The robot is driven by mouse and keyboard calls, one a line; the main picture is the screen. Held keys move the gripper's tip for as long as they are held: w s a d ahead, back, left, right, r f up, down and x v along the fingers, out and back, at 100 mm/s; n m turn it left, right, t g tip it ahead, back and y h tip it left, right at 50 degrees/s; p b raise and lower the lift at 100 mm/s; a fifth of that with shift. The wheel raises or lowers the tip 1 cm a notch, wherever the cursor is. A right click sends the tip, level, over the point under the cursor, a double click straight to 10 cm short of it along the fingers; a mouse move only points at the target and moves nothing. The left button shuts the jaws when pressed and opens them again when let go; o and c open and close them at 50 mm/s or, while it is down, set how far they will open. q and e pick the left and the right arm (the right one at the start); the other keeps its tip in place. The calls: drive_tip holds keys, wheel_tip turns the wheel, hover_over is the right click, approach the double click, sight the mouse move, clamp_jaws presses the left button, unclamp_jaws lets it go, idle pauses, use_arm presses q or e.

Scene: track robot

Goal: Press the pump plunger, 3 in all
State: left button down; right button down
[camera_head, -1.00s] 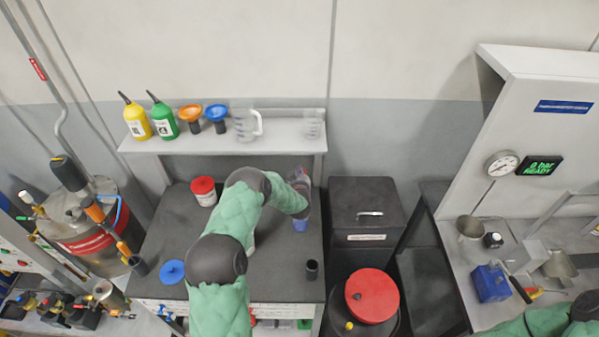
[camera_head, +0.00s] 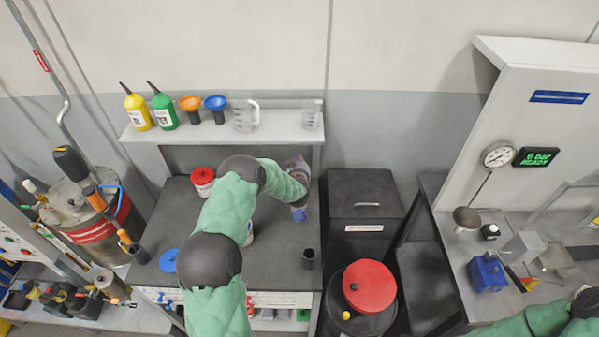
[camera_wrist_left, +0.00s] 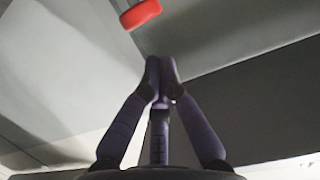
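No pump plunger can be picked out with certainty. A pale object (camera_head: 249,236) on the dark bench (camera_head: 265,272) is mostly hidden behind my left arm. My left gripper (camera_head: 299,213) points down over the right part of the bench, behind a black cup (camera_head: 309,258). In the left wrist view its dark purple fingers (camera_wrist_left: 161,68) meet at the tips, with nothing seen between them. A red object (camera_wrist_left: 139,14) shows beyond the tips, at the top edge. My right arm shows only at the lower right corner, and its gripper is out of the picture.
A red-lidded tub (camera_head: 203,183) and a blue lid (camera_head: 169,260) are on the bench. Bottles, funnels and jugs stand on the shelf (camera_head: 275,125). A red-topped drum (camera_head: 368,290) is at the right. A gauge (camera_head: 499,154) and a READY display (camera_head: 536,157) are farther right.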

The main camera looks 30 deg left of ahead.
use_arm(q)
drive_tip(key=v, duration=0.7)
drive_tip(key=shift+s+a+b, duration=0.2)
drive_tip(key=shift+a+b, duration=0.05)
drive_tip(key=shift+b, duration=0.2)
drive_tip(key=shift+d, duration=0.1)
drive_tip(key=shift+f, duration=0.1)
idle(3.1)
